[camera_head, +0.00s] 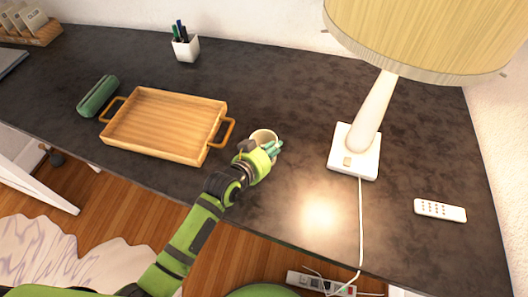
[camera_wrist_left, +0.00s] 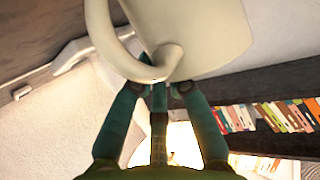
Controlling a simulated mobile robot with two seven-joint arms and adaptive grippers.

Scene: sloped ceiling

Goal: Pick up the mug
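A cream mug (camera_head: 264,135) is at the middle of the dark desk, right of the wooden tray. In the left wrist view the mug (camera_wrist_left: 200,30) fills the top, very close. Its handle (camera_wrist_left: 150,70) overlaps the ends of my teal fingers. My left gripper (camera_head: 266,149) is at the mug's near side and hides its lower part. In the wrist view the gripper (camera_wrist_left: 160,88) has its fingers converging at the handle. I cannot tell whether they are closed on it. My right gripper is not in view.
The wooden tray (camera_head: 165,122) has handles at both ends, one close to my gripper. A lamp (camera_head: 355,150) stands on the right, with a remote (camera_head: 440,210) beyond. A green case (camera_head: 98,96) and a pen cup (camera_head: 186,47) are further left. Desk between mug and lamp is clear.

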